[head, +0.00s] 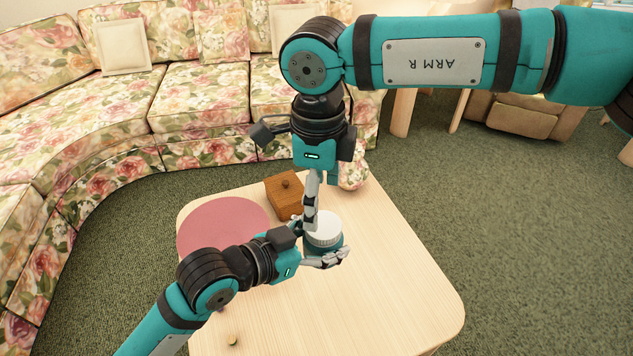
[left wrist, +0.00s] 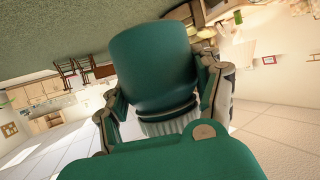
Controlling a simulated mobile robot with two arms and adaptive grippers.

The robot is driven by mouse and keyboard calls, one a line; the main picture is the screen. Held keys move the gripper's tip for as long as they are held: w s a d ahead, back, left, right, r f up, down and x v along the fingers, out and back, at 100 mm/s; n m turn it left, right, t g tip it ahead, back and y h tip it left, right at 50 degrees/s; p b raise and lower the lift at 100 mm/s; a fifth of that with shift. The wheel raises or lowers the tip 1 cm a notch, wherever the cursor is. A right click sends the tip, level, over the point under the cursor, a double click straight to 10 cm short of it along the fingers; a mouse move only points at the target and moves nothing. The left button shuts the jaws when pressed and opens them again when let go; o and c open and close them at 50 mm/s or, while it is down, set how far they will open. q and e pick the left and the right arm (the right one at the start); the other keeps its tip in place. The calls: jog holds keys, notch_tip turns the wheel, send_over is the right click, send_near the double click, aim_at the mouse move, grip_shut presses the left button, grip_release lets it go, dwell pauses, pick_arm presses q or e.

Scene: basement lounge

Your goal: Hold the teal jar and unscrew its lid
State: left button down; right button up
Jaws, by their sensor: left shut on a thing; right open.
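The teal jar (head: 326,249) with its white ribbed lid (head: 323,229) is over the light wood table (head: 400,295). My left gripper (head: 326,257) is shut on the jar's body, one finger showing along its near side. In the left wrist view the jar (left wrist: 152,68) appears upside down between the fingers, with the lid (left wrist: 168,126) on it. Its base shows carpet beyond it and no tabletop against it. My right gripper (head: 312,203) is open, pointing down at the lid's left edge. Whether it touches the lid, I cannot tell.
A wooden box with a knob (head: 284,193) stands behind the jar. A pink round mat (head: 222,222) lies at the table's left. A small object (head: 232,340) lies near the front edge. The table's right side is clear. A floral sofa (head: 190,90) is behind.

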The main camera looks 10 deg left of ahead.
aim_at(323, 241)
notch_tip(323, 241, down, 6)
jog(key=shift+r, duration=0.1)
jog(key=shift+c, duration=0.3)
jog(key=c, duration=1.2)
jog(key=shift+n, duration=1.5)
jog(key=shift+r, duration=0.15)
jog(key=shift+s+r, duration=0.15)
jog(key=shift+r, duration=0.9)
jog(key=shift+r, duration=0.1)
